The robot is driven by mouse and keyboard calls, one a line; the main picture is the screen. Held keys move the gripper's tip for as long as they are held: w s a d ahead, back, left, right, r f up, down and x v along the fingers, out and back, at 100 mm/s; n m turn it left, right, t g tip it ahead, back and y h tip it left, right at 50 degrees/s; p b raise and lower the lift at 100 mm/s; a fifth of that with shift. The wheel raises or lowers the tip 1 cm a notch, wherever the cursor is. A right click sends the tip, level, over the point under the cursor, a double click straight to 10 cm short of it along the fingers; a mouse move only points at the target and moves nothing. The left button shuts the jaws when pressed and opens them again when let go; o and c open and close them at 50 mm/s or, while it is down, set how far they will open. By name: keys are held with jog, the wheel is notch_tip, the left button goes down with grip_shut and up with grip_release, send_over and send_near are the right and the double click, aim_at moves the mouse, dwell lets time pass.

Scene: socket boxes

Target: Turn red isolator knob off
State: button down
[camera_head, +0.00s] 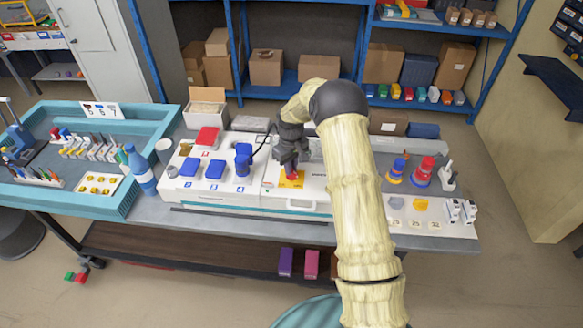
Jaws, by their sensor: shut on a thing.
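The red isolator knob (293,175) sits on a yellow plate (289,183) on the white box (312,188) at the middle of the bench. My gripper (291,168) points down over the plate from the far side of my pale arm. Its dark fingers are shut on the red knob and hide much of it. The knob's exact turn angle is too small to tell.
Left of it, a white panel holds blue socket covers (214,170) and a red cover (207,136). A blue bottle (140,170) stands further left. Red and blue stacked parts (423,173) stand to the right. My arm covers the bench right of the box.

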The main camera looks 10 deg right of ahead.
dwell(0.4)
jog(key=c, duration=1.5)
grip_release()
jog(key=shift+o, duration=0.2)
notch_tip(320, 180, up, 17)
jog(key=b, duration=0.3)
jog(key=shift+r, duration=0.2)
jog(key=s+f+m+t, duration=0.1)
jog(key=s+f+m, duration=0.1)
jog(key=s, duration=1.3)
jog(key=s+f+m+t, duration=0.1)
jog(key=s+f+m, duration=0.1)
jog(key=s, duration=1.3)
jog(key=shift+s+d+f+m+t, duration=0.2)
jog(key=shift+f+m+t, duration=0.15)
jog(key=shift+m, duration=0.35)
